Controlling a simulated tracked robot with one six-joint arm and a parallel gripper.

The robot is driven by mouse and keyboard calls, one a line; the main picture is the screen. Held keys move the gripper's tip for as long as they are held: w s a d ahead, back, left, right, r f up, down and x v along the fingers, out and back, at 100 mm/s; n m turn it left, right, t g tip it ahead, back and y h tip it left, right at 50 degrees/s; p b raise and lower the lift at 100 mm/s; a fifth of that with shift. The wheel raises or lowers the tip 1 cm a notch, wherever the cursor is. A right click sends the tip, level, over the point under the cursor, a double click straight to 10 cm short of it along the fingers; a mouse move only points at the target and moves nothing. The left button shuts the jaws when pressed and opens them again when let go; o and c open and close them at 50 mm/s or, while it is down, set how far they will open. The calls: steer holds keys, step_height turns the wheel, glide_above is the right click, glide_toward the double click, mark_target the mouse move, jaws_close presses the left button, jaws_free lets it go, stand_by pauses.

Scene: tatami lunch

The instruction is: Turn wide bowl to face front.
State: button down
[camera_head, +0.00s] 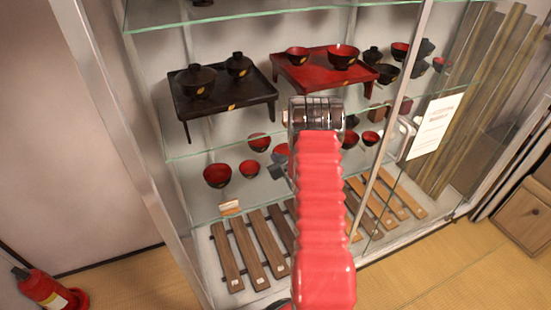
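A glass display cabinet holds several black bowls with red insides, and I cannot tell for sure which is the wide bowl. A wide one (343,57) stands upright on the red tray table (300,70), with a gold mark on its side. Another wide one (217,176) sits at the left of the lower glass shelf beside a smaller bowl (249,169). My red arm reaches up into the picture's middle.
A black tray table (222,100) carries two lidded bowls. Glass shelf edges (200,151) and a metal door frame (400,95) with a handle border the space. Wooden slatted racks (227,255) lie below. A fire extinguisher (43,287) stands at lower left.

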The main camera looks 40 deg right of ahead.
steer(key=shift+s+d+y, duration=0.1)
steer(key=shift+y, duration=0.3)
steer(key=shift+s+d+n+t+y, duration=0.1)
steer(key=shift+s+n+t+y, duration=0.1)
steer(key=shift+s+n+y, duration=0.45)
steer(key=shift+s+n+t+y, duration=0.2)
steer(key=shift+n+y, duration=0.75)
steer(key=shift+s+d+n+y, duration=0.2)
steer(key=shift+s+n+y, duration=0.3)
steer(key=shift+n+y, duration=0.45)
steer(key=shift+s+d+n+y, duration=0.15)
steer(key=shift+s+n+y, duration=0.3)
steer(key=shift+n+y, duration=0.45)
steer(key=shift+s+d+n+g+y, duration=0.25)
steer(key=shift+n+g+y, duration=0.1)
steer(key=shift+n+y, duration=0.3)
steer(key=shift+s+d+n+g+y, duration=0.2)
steer(key=shift+s+n+g+y, duration=0.15)
steer(key=shift+n+y, duration=0.3)
steer(key=shift+s+d+n+g+y, duration=0.2)
steer(key=shift+n+g+y, duration=0.2)
steer(key=shift+n+y, duration=0.25)
steer(key=shift+s+d+n+g+y, duration=0.2)
steer(key=shift+d+n+g+y, duration=0.2)
steer(key=shift+n+y, duration=0.2)
steer(key=shift+s+d+n+g+y, duration=0.15)
steer(key=shift+d+n+g+y, duration=0.1)
steer(key=shift+n+g+y, duration=0.3)
